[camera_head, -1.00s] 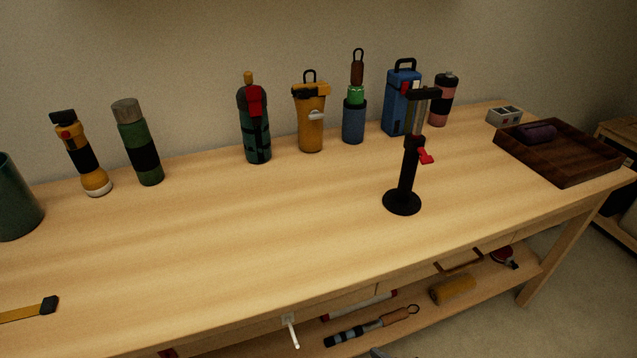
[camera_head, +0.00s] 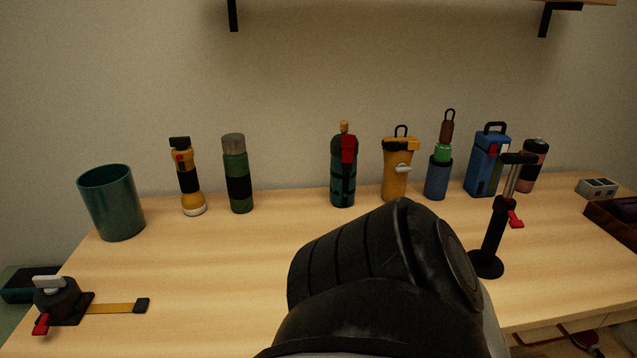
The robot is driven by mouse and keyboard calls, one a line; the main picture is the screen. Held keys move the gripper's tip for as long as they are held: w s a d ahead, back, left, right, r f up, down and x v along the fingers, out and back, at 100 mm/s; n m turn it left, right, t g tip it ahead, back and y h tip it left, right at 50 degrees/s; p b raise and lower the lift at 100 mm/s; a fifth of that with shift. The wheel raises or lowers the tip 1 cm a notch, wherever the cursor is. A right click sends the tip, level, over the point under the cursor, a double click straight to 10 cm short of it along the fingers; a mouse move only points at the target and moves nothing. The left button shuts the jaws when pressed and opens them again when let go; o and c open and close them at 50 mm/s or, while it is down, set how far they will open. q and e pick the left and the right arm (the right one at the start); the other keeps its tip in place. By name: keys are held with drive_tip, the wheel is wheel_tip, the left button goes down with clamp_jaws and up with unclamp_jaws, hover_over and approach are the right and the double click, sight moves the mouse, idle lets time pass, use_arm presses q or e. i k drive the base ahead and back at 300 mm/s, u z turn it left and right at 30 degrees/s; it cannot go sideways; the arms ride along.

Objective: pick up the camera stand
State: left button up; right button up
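The camera stand (camera_head: 492,236) is a black upright post on a round black base, with a red lever partway up and a flat black top plate. It stands on the right part of the wooden table, in front of the row of bottles. A large black rounded link of my own arm fills the bottom centre and sits just left of the stand in the picture. Neither of my grippers' fingers show in the head view.
Along the back of the wooden table (camera_head: 215,285) stand a green cup (camera_head: 112,203), a yellow flashlight (camera_head: 187,178), several bottles and a blue box-shaped container (camera_head: 483,165). A black clamp with a yellow strap (camera_head: 62,300) lies front left. A dark tray (camera_head: 612,222) is far right.

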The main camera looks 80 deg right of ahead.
sight(486, 265)
drive_tip(key=u, duration=0.25)
drive_tip(key=k, duration=1.95)
drive_tip(key=z, duration=0.9)
